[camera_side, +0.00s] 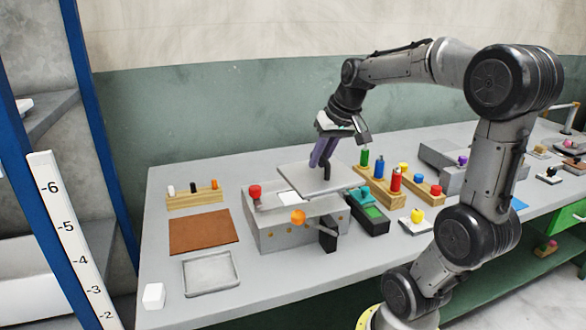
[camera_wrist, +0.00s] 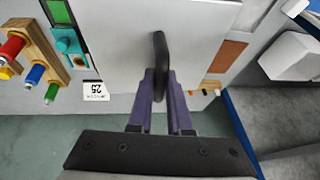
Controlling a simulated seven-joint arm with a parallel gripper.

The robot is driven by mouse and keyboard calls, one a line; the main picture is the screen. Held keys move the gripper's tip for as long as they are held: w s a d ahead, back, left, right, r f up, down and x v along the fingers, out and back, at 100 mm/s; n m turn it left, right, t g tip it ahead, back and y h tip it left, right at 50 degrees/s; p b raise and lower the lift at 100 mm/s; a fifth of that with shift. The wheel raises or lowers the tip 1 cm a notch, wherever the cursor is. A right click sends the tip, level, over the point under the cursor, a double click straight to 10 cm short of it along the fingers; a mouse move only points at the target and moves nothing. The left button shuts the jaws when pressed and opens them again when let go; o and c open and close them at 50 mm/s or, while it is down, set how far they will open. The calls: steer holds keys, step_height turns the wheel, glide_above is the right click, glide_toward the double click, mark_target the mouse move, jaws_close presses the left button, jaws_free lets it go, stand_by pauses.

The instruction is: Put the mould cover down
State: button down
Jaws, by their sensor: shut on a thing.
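The mould cover (camera_side: 300,180) is a flat light grey plate with a dark upright handle. My gripper (camera_side: 323,163) is shut on the handle, and the plate hangs level above the grey press box (camera_side: 280,238). In the wrist view the purple fingers of my gripper (camera_wrist: 160,92) close around the black handle, and the cover (camera_wrist: 195,50) fills the upper middle. The box below is partly hidden by the cover. A white area (camera_side: 288,198) shows at the box's top under the cover's edge. I cannot tell whether the cover touches the box.
The press box carries a red knob (camera_side: 255,191), an orange knob (camera_side: 298,217) and a black block (camera_side: 328,236). A brown mat (camera_side: 204,232) and an empty grey tray (camera_side: 211,273) lie left. A dark case with a green panel (camera_side: 370,213) stands close right, beside wooden peg racks (camera_side: 394,187).

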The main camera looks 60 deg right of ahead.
steer(key=shift+s+a+r, duration=0.15)
steer(key=shift+r, duration=0.2)
step_height(320, 180, up, 5)
steer(key=shift+f, duration=0.15)
steer(key=w+d+r, duration=0.2)
steer(key=w+r, duration=0.1)
steer(key=w, duration=1)
glide_above(198, 225)
steer(key=s+a, duration=0.1)
steer(key=s, duration=0.1)
step_height(198, 225, down, 3)
steer(key=shift+m, duration=0.4)
steer(key=shift+s+f, duration=0.1)
steer(key=shift+f, duration=13.2)
steer(key=shift+f, duration=0.1)
